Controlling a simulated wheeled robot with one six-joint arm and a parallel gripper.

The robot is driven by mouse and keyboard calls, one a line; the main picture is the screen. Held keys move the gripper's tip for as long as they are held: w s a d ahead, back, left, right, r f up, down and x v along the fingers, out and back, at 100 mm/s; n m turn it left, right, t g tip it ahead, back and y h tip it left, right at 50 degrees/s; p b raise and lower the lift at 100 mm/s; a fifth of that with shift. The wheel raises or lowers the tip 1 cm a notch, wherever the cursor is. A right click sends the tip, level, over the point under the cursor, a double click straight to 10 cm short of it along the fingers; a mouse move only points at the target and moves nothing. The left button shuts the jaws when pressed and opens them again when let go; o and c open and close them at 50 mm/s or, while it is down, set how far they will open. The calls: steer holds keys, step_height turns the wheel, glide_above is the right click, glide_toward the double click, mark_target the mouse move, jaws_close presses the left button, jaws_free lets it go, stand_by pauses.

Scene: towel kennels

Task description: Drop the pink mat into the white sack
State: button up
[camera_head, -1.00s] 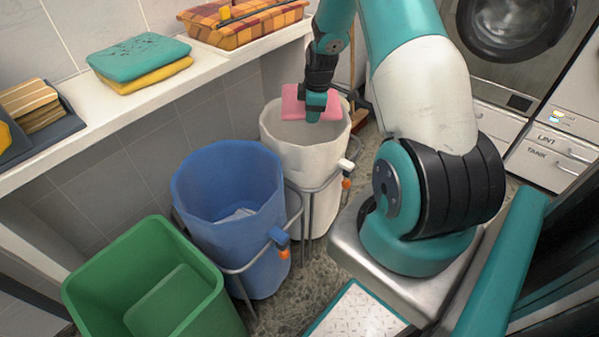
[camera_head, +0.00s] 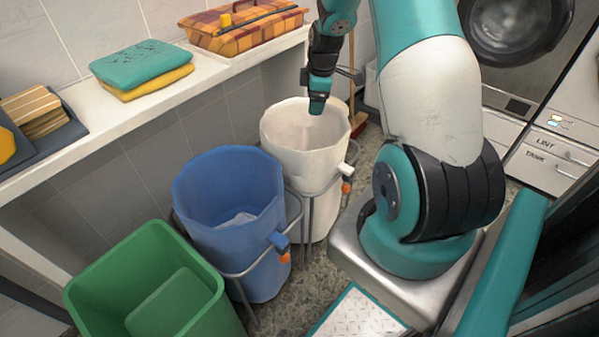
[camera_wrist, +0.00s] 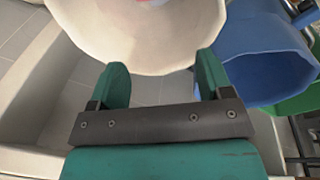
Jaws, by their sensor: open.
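The white sack (camera_head: 292,160) hangs open in a metal frame, beside the blue sack. My gripper (camera_head: 317,106) is above the white sack's mouth, pointing down, with no mat between its fingers. In the wrist view its two green fingers (camera_wrist: 163,72) are apart and empty, near the rim of the white sack (camera_wrist: 100,38). The pink mat is out of sight in the head view, where the sack's near wall hides its bottom. In the wrist view a small pinkish-red patch (camera_wrist: 143,2) shows inside the white sack at the picture's top edge, too little to make out fully.
A blue sack (camera_head: 245,235) and a green bin (camera_head: 200,305) stand in line nearer the camera. The shelf (camera_head: 130,112) along the wall holds a teal folded towel (camera_head: 140,60) on a yellow one (camera_head: 155,82), a plaid basket (camera_head: 235,38) and a dark tray (camera_head: 55,135).

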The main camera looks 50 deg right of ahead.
step_height(320, 180, up, 11)
steer(key=s+p, duration=0.1)
steer(key=shift+s+a+f, duration=0.15)
steer(key=shift+s, duration=0.25)
steer(key=s+a+r+y, duration=0.1)
steer(key=a+r, duration=0.3)
steer(key=a, duration=0.8)
steer(key=s+a+r+y, duration=0.1)
steer(key=a+r, duration=0.3)
steer(key=a, duration=0.8)
steer(key=s+a+r+m+g+y+p, duration=0.1)
steer(key=s+a+r+m+g+y, duration=0.2)
steer(key=s+a, duration=1.5)
step_height(320, 180, up, 15)
steer(key=d+n+t+p, duration=0.1)
steer(key=p, duration=1.3)
steer(key=shift+d, duration=0.15)
